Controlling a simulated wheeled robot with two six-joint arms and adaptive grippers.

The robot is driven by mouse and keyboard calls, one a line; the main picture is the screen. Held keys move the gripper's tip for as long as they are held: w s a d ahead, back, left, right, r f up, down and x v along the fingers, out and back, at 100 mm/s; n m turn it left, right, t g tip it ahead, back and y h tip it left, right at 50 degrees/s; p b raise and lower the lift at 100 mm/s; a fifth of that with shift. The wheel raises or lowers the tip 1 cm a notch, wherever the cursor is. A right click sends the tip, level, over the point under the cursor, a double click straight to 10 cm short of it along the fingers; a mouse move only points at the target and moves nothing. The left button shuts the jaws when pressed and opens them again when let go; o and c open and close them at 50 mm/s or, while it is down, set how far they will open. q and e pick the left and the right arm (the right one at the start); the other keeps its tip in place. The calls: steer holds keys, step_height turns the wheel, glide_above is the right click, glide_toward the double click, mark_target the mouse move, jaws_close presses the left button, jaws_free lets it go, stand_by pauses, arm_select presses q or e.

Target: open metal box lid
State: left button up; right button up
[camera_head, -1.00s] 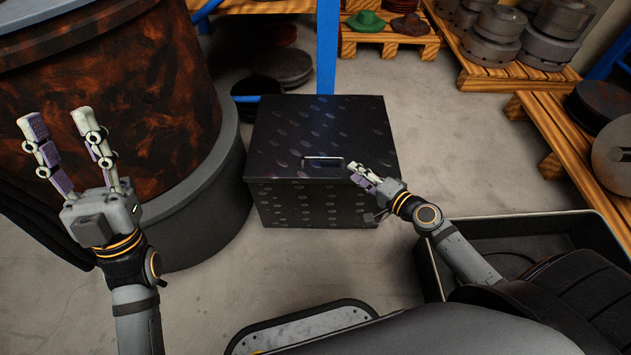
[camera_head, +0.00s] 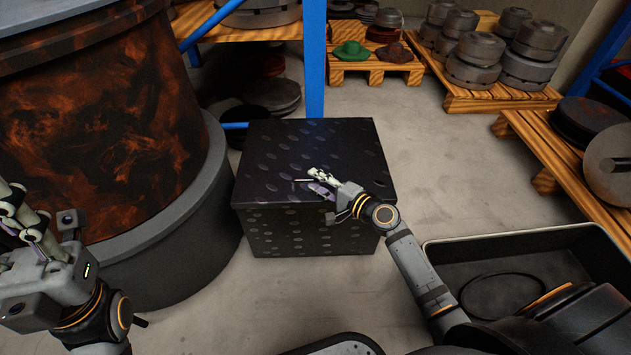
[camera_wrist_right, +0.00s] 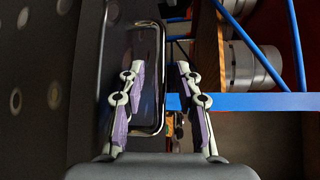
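The black metal box (camera_head: 305,232) stands on the floor with its dark, oval-patterned lid (camera_head: 325,145) shut. My right gripper (camera_head: 318,182) is over the lid's front part, at the handle (camera_head: 300,181). In the right wrist view, my right gripper (camera_wrist_right: 158,88) has its fingers apart. The handle (camera_wrist_right: 161,85), a dark rectangular loop, shows between them, closer to the left finger. I cannot tell if a finger touches it. My left gripper (camera_head: 28,215) is at the left edge, partly cut off, with nothing seen in it and far from the box.
A large rust-brown drum (camera_head: 100,130) on a grey base stands close left of the box. A blue post (camera_head: 314,60) rises behind it. A black tray (camera_head: 520,255) lies to the right. Wooden pallets (camera_head: 480,98) with metal parts stand at the back. Floor right of the box is clear.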

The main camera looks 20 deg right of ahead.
steer(key=shift+w+a, duration=0.25)
steer(key=shift+w, duration=0.15)
jaws_close()
